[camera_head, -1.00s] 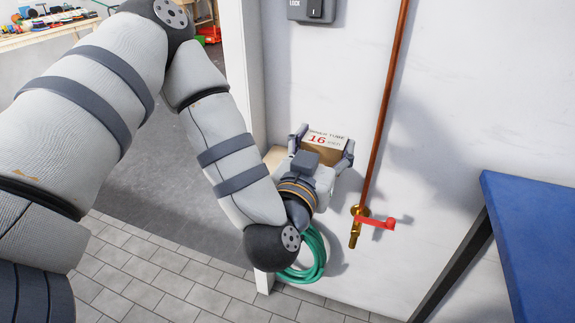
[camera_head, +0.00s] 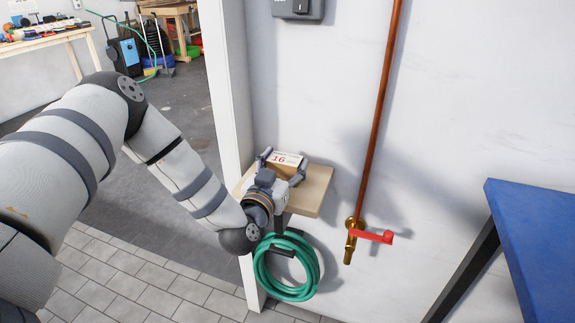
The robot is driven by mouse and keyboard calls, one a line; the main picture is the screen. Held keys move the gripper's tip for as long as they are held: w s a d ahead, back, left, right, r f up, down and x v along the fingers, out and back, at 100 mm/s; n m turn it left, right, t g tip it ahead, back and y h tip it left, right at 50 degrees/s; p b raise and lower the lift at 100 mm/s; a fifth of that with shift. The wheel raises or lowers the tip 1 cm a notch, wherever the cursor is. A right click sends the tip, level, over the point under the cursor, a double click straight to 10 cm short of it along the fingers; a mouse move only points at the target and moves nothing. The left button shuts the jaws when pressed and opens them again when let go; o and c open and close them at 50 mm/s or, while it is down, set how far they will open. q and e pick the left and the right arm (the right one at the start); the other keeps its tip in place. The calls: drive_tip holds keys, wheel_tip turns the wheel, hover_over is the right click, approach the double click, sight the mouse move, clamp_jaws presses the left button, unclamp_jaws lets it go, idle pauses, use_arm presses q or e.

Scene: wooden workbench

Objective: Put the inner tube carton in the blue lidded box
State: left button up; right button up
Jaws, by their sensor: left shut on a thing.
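The inner tube carton (camera_head: 287,159) is a small brown box with a white label reading "16" in red. It is between the fingers of my left gripper (camera_head: 284,165), which is shut on it. The carton is at or just above a small wooden wall shelf (camera_head: 317,190); I cannot tell whether it touches the shelf. The gripper hides the carton's near side. The blue lidded box is not recognizable in view. My right gripper is not in view.
A green hose (camera_head: 261,272) hangs coiled below the shelf. A copper pipe (camera_head: 379,110) with a red-handled tap (camera_head: 372,236) runs down the wall on the right. A blue tabletop (camera_head: 535,235) is at the right edge. A white door post (camera_head: 230,95) stands left of the shelf.

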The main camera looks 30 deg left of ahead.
use_arm(q)
drive_tip(key=shift+r, duration=0.1)
drive_tip(key=o, duration=1.2)
drive_tip(key=shift+o, duration=0.2)
